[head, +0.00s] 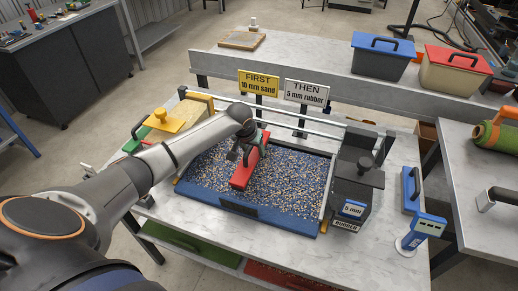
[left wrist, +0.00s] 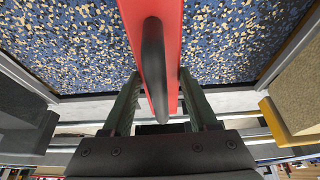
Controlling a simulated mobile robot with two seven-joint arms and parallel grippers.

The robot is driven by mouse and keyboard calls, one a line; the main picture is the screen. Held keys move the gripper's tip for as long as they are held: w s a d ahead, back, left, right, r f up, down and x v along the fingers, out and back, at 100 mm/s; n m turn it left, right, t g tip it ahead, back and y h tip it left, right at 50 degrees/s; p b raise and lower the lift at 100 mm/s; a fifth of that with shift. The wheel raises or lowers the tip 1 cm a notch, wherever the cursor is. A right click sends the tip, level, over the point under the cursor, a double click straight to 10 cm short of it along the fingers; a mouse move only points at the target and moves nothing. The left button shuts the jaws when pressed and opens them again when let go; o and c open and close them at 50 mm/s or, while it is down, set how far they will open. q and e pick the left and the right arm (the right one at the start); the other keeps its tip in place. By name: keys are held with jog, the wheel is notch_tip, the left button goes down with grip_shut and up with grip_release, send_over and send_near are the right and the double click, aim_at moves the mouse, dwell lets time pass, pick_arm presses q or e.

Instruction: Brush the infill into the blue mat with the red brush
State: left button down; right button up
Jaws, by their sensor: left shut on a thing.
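The blue mat (head: 295,222) lies in a frame on the table and is speckled with tan and dark infill (head: 215,175). The infill also fills the upper part of the left wrist view (left wrist: 70,45). The red brush (head: 241,176) is over the middle of the mat, its long red body pointing toward the front edge. My left gripper (head: 250,150) is shut on the brush's dark handle (left wrist: 153,60), one finger on each side. Whether the bristles touch the infill is hidden. My right gripper is not in view.
A yellow-lidded sand hopper (head: 165,119) stands left of the mat and a dark rubber hopper (head: 352,180) stands right. Rails run behind the mat, with a FIRST sign (head: 259,83) and a THEN sign (head: 307,93). A blue handled tool (head: 411,190) and a blue-white device (head: 421,232) stand at right.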

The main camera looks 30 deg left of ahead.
pick_arm(q)
jog(key=a, duration=0.2)
jog(key=s+a+p, duration=0.1)
jog(key=a, duration=0.2)
jog(key=shift+s+a, duration=0.1)
jog(key=shift+s, duration=0.05)
jog(key=shift+s+a, duration=0.25)
jog(key=shift+a, duration=0.95)
jog(key=shift+s+a, duration=0.2)
jog(key=shift+a, duration=0.7)
jog(key=shift+s+a, duration=0.25)
jog(key=shift+a, duration=0.7)
jog(key=shift+s+a, duration=0.2)
jog(key=shift+a, duration=0.7)
jog(key=shift+f+b, duration=0.95)
jog(key=shift+f, duration=0.55)
jog(key=shift+r, duration=0.1)
jog(key=shift+p, duration=0.35)
